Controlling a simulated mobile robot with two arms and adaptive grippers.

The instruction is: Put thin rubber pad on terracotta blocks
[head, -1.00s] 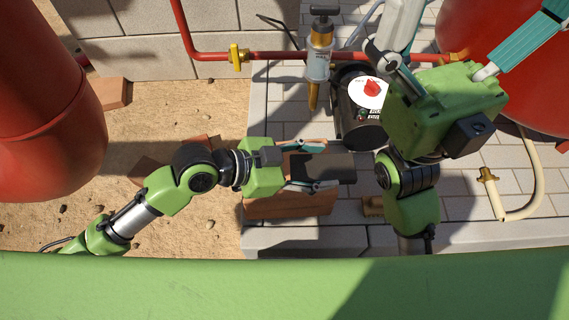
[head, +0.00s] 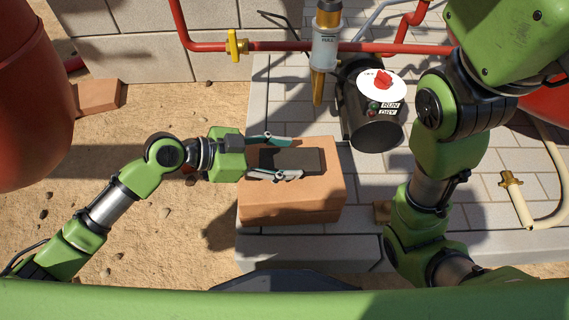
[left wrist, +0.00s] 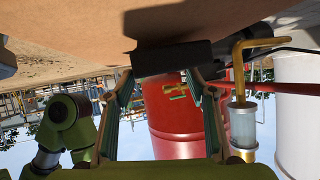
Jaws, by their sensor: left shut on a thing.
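The thin rubber pad (head: 303,160) is a dark grey flat rectangle, gripped at its left end. The terracotta blocks (head: 290,206) are an orange-brown stack at the front left of the paving. My left gripper (head: 275,156) is shut on the pad, which is over the blocks' top face. The left wrist view shows the pad (left wrist: 172,58) between the fingertips (left wrist: 165,80), with the terracotta surface (left wrist: 70,25) and the pad's shadow close by. I cannot tell whether the pad touches the blocks. My right arm is at the right; its fingers are out of view.
A black pump (head: 375,135) with a white dial plate and red knob stands behind the blocks. A red pipe (head: 290,46) with a yellow valve (head: 236,45) runs across the back. A hose with a brass end (head: 515,190) lies right. Sandy ground (head: 150,220) is at left.

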